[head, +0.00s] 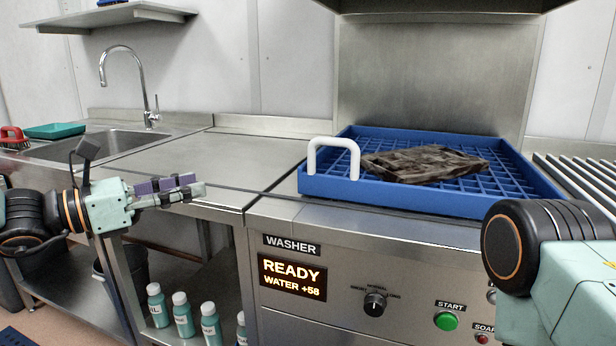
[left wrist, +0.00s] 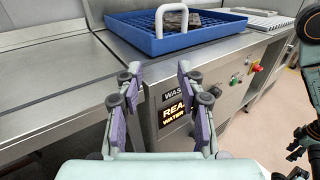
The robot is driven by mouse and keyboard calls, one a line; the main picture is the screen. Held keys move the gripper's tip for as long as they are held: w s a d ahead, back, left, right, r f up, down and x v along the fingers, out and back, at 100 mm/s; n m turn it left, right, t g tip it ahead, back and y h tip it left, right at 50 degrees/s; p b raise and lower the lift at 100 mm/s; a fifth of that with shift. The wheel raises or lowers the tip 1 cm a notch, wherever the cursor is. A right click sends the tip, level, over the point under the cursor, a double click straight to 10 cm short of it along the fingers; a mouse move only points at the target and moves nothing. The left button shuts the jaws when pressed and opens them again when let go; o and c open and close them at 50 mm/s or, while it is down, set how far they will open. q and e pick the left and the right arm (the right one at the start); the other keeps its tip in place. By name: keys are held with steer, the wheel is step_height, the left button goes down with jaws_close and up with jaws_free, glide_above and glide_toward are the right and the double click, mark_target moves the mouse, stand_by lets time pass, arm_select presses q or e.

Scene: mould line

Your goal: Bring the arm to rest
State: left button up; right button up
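My left gripper (head: 190,190) is held out in front of the steel counter's edge, left of the washer. The left wrist view shows its two purple-padded fingers (left wrist: 160,100) spread apart with nothing between them. My right arm comes in at the right edge of the head view, in front of the washer, and its gripper is out of that view. Dark jointed parts at the right edge of the left wrist view look like my right gripper (left wrist: 302,142). They are small and partly cut off, so their opening cannot be told.
A blue rack (head: 420,200) with a white handle (head: 333,143) stands on the washer and holds a dark brown mould (head: 425,163). The washer display (head: 292,277) reads READY, WATER +58. A sink (head: 100,144) is at the left. Several teal bottles (head: 183,315) stand below the counter.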

arm_select(q)
steer(key=s+a+f+m+g+y+p, duration=0.1)
steer(key=s+a+f+m+g+y, duration=0.3)
steer(key=f, duration=0.7)
steer(key=s+a+f+m+g+y, duration=0.1)
steer(key=s+a+f+m+y, duration=0.1)
steer(key=s+f+m+y, duration=0.6)
steer(key=s+a+f+m+g+y+p, duration=0.1)
steer(key=s+a+f+m+g+y, duration=0.15)
steer(key=f, duration=1.05)
steer(key=s+d+f+m+g+p, duration=0.1)
steer(key=s+f+m, duration=0.3)
steer(key=s, duration=0.8)
steer(key=s+d+f+m+g+p, duration=0.1)
steer(key=s+d+f+m, duration=0.3)
steer(key=s, duration=0.7)
steer(key=shift+s+d+f+m+g, duration=0.15)
steer(key=shift+s+f+m+g, duration=0.2)
steer(key=shift+f+m+g, duration=0.55)
arm_select(e)
steer(key=r, duration=0.4)
steer(key=shift+s+a+r, duration=0.25)
arm_select(q)
steer(key=shift+r+m+t, duration=0.25)
steer(key=shift+t, duration=0.1)
